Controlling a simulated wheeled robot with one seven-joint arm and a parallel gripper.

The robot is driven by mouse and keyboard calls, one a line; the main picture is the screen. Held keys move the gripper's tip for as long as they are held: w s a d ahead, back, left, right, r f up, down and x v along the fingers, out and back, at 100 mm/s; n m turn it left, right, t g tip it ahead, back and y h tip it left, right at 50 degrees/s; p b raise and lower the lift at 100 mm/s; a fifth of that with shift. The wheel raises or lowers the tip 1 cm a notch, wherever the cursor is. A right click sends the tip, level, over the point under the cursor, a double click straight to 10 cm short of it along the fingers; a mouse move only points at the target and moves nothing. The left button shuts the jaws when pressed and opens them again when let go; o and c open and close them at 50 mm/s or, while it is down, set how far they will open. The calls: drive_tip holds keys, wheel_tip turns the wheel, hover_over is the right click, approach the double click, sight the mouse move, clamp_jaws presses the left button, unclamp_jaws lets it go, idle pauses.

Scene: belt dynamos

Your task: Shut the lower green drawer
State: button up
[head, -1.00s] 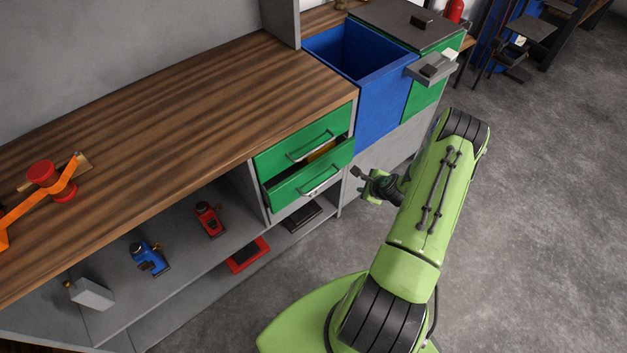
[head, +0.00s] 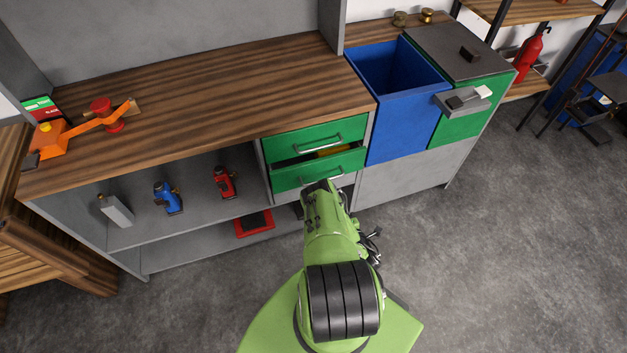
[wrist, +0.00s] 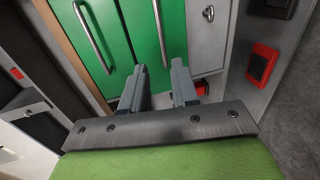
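The lower green drawer (head: 290,180) is partly pulled out below the closed-looking upper green drawer (head: 290,140). A dark gap and something yellow (head: 333,151) show over its front edge. In the wrist view the lower drawer's front (wrist: 174,30) and its metal handle (wrist: 160,30) lie just beyond my gripper (wrist: 160,66). The two grey fingers are apart with nothing between them. They point at the drawer front; I cannot tell whether they touch it. In the head view my arm hides the fingers and part of the drawer's lower edge.
A blue open bin (head: 400,115) stands right of the drawers, with a grey handle block (head: 462,98) beyond. Red (head: 224,182) and blue (head: 167,197) bottle-like items stand on the shelf to the left. A red tray (head: 254,223) lies low. The floor at right is clear.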

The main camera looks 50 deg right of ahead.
drive_tip(key=b+x, duration=1.2)
drive_tip(key=x, duration=0.3)
drive_tip(key=shift+w+d+f, duration=0.15)
drive_tip(key=shift+w+d, duration=0.1)
drive_tip(key=shift+d, duration=0.1)
clamp_jaws()
